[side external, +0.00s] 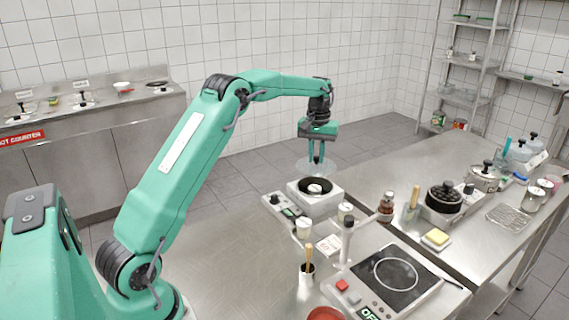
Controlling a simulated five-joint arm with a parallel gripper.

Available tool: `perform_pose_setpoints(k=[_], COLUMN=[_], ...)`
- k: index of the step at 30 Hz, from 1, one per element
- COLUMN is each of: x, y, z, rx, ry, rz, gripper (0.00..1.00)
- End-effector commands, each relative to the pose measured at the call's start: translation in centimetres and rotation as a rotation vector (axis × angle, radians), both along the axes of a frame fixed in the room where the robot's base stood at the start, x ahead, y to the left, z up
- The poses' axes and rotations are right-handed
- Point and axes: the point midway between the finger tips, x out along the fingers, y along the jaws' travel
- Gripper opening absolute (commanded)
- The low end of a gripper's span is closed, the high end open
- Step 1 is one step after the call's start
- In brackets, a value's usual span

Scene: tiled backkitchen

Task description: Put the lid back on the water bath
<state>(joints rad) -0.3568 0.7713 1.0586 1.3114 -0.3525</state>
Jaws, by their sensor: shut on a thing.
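The water bath (327,201) is a white box on the steel counter, with a dark round opening with a pale centre in its top. My gripper (316,158) points down above it, shut on a clear, see-through lid (303,166). The lid looks roughly level and apart from the bath, with a gap below it. The fingers hide part of the lid's middle, and its grip point is hard to make out.
A control panel (284,207) sits at the bath's front left. Nearby stand a white cup (303,229), a brown bottle (385,208), and a cooktop (393,275). A black-lidded pot (444,198) is farther right.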

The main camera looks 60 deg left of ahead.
Motion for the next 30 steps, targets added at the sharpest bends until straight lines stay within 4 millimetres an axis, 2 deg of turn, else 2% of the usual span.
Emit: perform_pose_setpoints(k=[21,30], x=[0.0,0.0], y=[0.0,0.0], z=[-4.6,-5.7], rx=[-0.001,-0.001], ry=[0.002,0.001], rz=[0.000,0.000], gripper=[0.00,0.00])
